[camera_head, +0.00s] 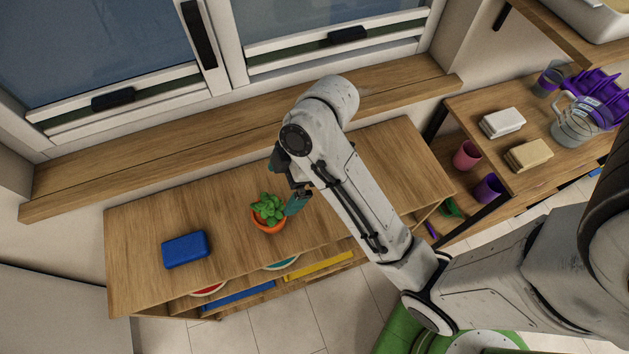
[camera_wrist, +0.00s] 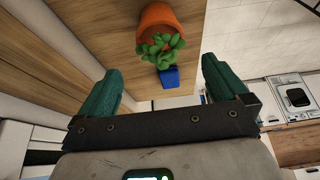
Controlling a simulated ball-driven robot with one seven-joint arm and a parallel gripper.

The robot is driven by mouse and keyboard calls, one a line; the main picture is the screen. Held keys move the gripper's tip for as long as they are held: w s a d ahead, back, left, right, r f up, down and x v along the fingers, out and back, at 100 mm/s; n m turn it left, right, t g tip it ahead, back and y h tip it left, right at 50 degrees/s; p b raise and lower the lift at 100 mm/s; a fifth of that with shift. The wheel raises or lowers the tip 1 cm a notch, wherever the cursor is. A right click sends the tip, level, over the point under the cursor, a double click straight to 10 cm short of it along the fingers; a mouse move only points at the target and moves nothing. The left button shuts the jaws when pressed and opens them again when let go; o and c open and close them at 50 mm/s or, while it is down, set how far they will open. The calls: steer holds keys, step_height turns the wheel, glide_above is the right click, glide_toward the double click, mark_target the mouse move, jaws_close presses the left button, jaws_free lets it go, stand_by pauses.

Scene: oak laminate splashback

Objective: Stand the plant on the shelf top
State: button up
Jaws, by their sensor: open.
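The plant (camera_head: 268,211) has green leaves in an orange pot and stands upright on the wooden shelf top (camera_head: 140,232), near its front edge. In the wrist view the plant (camera_wrist: 160,24) is ahead of the fingers, with clear space on both sides. My gripper (camera_head: 288,182) is just right of the plant in the head view, with its teal fingers apart and nothing between them. The fingers also show wide apart in the wrist view (camera_wrist: 162,66). Part of the gripper is hidden behind my arm in the head view.
A blue box (camera_head: 186,249) lies on the shelf top to the left, and also shows in the wrist view (camera_wrist: 169,77). The windowsill (camera_head: 160,150) runs behind. A side table (camera_head: 480,108) at right holds sponges and a jug. The shelf's right part is clear.

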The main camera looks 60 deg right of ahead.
steer(key=s+d+f+m+h, duration=0.1)
steer(key=s+f+m, duration=0.1)
steer(key=s+m, duration=0.2)
steer(key=s+d+f+m+g+h, duration=0.1)
steer(key=s+f+m, duration=0.2)
steer(key=s, duration=0.2)
steer(key=s+d+f+m+h, duration=0.2)
steer(key=s+f+m, duration=0.1)
steer(key=s+m, duration=0.1)
steer(key=shift+s+d+f+m+g, duration=0.1)
steer(key=shift+s+m+g, duration=0.2)
steer(key=shift+s+g, duration=0.1)
